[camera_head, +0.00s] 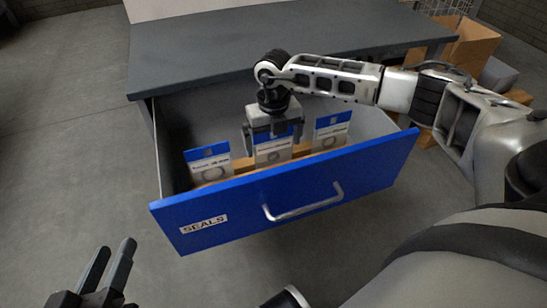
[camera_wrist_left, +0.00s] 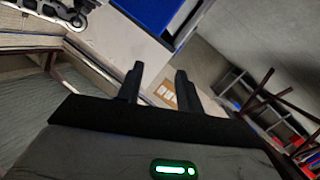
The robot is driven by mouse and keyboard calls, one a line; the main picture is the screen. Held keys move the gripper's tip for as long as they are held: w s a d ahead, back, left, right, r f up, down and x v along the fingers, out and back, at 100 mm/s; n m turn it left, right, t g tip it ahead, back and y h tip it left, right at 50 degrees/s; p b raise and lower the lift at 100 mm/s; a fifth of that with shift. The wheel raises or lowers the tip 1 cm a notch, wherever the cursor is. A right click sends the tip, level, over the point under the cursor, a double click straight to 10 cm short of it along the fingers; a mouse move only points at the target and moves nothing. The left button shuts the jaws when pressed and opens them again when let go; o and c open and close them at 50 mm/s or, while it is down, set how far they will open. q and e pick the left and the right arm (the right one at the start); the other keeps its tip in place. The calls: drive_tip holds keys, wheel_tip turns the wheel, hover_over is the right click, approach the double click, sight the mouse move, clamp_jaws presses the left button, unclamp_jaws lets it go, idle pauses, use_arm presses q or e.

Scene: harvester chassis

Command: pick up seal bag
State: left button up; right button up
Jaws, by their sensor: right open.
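Three seal bags with blue tops and white labels stand upright in the open drawer: a left one (camera_head: 208,162), a middle one (camera_head: 273,153) and a right one (camera_head: 331,131). My right gripper (camera_head: 274,135) points down into the drawer right at the middle bag, its fingers by the bag's blue top. It is open; whether the fingers touch the bag I cannot tell. My left gripper (camera_head: 107,272) is at the lower left, away from the drawer, with its fingers apart and empty; it also shows in the left wrist view (camera_wrist_left: 156,80).
The blue drawer front (camera_head: 290,197) carries a SEALS label (camera_head: 204,224) and a metal handle (camera_head: 303,202). The grey worktop (camera_head: 280,40) lies above and behind the drawer. Cardboard boxes (camera_head: 468,45) stand at the right. The floor at the left is clear.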

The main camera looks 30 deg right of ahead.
drive_tip(key=c, duration=0.7)
use_arm(q)
drive_tip(key=shift+w+r, duration=0.1)
drive_tip(key=shift+r, duration=0.25)
use_arm(e)
drive_tip(key=shift+r, duration=0.1)
wheel_tip(320, 180, up, 9)
drive_tip(key=p, duration=0.3)
drive_tip(key=shift+r, duration=0.1)
drive_tip(key=shift+r+p, duration=0.3)
use_arm(q)
drive_tip(key=shift+s+a+f+m+g+y, duration=0.15)
drive_tip(key=shift+a+f+m+g+y, duration=0.1)
drive_tip(key=shift+f+m+g+y, duration=0.15)
drive_tip(key=shift+s+a+f+m+g+y, duration=0.2)
drive_tip(key=shift+a+f+y, duration=0.1)
drive_tip(key=shift+f, duration=0.2)
